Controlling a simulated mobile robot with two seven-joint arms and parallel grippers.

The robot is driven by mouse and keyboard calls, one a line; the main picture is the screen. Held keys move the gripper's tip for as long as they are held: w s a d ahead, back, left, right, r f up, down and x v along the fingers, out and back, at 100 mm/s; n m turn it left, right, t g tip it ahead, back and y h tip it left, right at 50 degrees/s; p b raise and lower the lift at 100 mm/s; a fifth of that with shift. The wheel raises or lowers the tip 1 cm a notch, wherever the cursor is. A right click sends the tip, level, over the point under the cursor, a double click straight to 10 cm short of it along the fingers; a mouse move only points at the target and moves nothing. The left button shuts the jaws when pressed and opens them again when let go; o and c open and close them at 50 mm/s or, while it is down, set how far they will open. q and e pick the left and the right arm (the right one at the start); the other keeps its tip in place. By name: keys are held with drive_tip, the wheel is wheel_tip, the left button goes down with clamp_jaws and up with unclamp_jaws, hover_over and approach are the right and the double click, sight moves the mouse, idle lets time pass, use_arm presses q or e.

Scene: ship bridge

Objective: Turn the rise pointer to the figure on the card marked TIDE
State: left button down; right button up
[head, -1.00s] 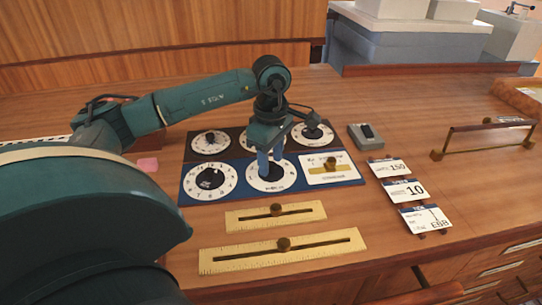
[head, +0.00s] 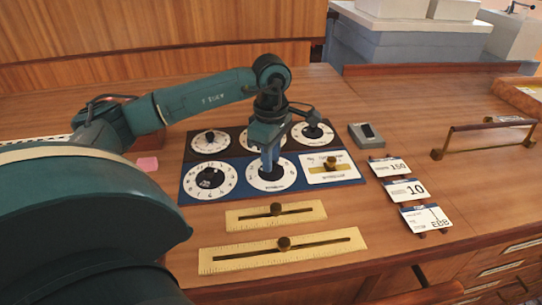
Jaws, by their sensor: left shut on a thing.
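A blue panel (head: 237,195) lies on the wooden desk with two white round dials and a white plate with a brass slider. My left gripper (head: 268,170) points down over the front middle dial (head: 284,181) and is shut on its dark pointer knob (head: 272,174). The gripper partly hides the dial and the pointer's direction. The dial's small lettering is too small to read. Three cards lie to the right: one reads 150 (head: 389,167), one reads 10 (head: 406,190), one reads EBB (head: 426,219). Their headings are too small to read. My right gripper is out of view.
A dark panel with more dials (head: 210,141) lies behind the blue one. Two brass rulers with sliding knobs (head: 245,216) (head: 225,259) lie in front. A grey box (head: 367,135) and a brass rail (head: 490,128) stand to the right. A pink pad (head: 147,164) lies left.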

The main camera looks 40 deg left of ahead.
use_arm(q)
drive_tip(key=n, duration=0.3)
drive_tip(key=shift+n+b, duration=0.3)
drive_tip(key=shift+n, duration=1.6)
drive_tip(key=c, duration=1.3)
unclamp_jaws()
drive_tip(key=shift+o, duration=0.2)
wheel_tip(320, 180, up, 13)
drive_tip(key=p, duration=0.1)
drive_tip(key=shift+r+p, duration=0.15)
drive_tip(key=shift+p, duration=0.25)
